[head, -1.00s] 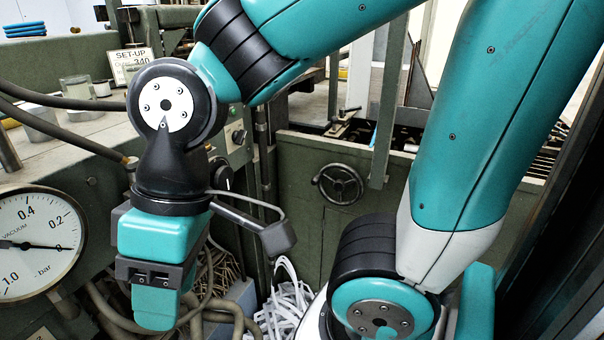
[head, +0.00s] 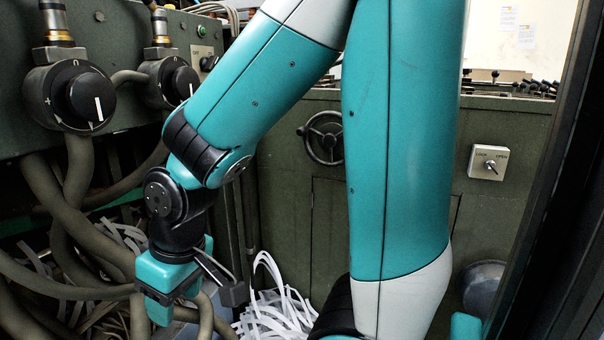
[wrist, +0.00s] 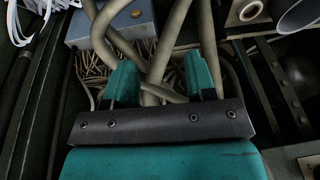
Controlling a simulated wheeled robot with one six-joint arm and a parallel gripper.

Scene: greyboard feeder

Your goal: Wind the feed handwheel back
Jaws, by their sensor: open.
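The feed handwheel (head: 323,138) is a dark spoked wheel on the green machine front in the head view, right of my forearm. Its right edge is close to or behind my teal upper arm. My gripper (head: 160,312) points down at lower left in the head view, well below and left of the handwheel. In the wrist view my gripper (wrist: 158,85) shows two teal fingers apart with nothing held, above hoses and cables. The handwheel is not seen in the wrist view.
Thick hoses (head: 75,200) hang at the left below two round black knobs (head: 92,97). White paper strips (head: 275,308) lie in a heap beside my gripper. A switch plate (head: 488,162) is on the machine front at right. A grey box (wrist: 110,22) sits among the cables.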

